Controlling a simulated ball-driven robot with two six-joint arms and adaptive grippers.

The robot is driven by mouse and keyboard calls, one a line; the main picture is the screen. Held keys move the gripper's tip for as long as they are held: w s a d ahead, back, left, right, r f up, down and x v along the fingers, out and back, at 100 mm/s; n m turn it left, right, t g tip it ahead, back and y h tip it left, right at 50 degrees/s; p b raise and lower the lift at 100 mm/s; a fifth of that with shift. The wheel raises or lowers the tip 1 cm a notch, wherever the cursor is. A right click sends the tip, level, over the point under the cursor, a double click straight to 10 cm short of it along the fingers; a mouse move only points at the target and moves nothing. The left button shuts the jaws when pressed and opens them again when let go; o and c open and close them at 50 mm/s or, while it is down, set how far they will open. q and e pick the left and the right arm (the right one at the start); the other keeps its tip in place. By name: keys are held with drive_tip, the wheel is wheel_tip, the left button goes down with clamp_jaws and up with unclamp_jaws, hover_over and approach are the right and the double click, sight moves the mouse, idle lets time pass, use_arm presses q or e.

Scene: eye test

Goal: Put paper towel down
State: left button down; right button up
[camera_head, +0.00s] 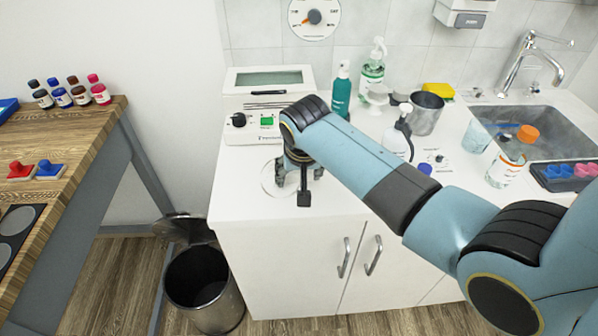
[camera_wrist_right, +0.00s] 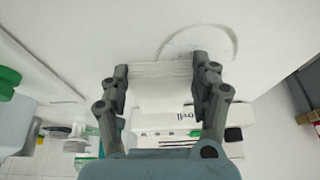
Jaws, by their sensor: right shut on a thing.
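My right gripper (camera_head: 293,188) reaches over the front left part of the white counter (camera_head: 240,202), pointing down. In the wrist view, its two fingers (camera_wrist_right: 161,70) are shut on a white, layered paper towel (camera_wrist_right: 160,90), one finger on each side. The towel is close to the white counter surface; I cannot tell whether it touches it. In the head view the towel cannot be made out against the white counter and behind the gripper. A thin round outline (camera_head: 268,184) shows on the counter beside the gripper. My left gripper is not in view.
A white device (camera_head: 250,128) stands behind the gripper. A teal bottle (camera_head: 341,90), a white pump bottle (camera_head: 398,137) and a metal cup (camera_head: 426,113) stand further right, before the sink (camera_head: 545,120). An open bin (camera_head: 205,285) is below the counter's left edge.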

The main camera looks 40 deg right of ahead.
drive_tip(key=o, duration=1.1)
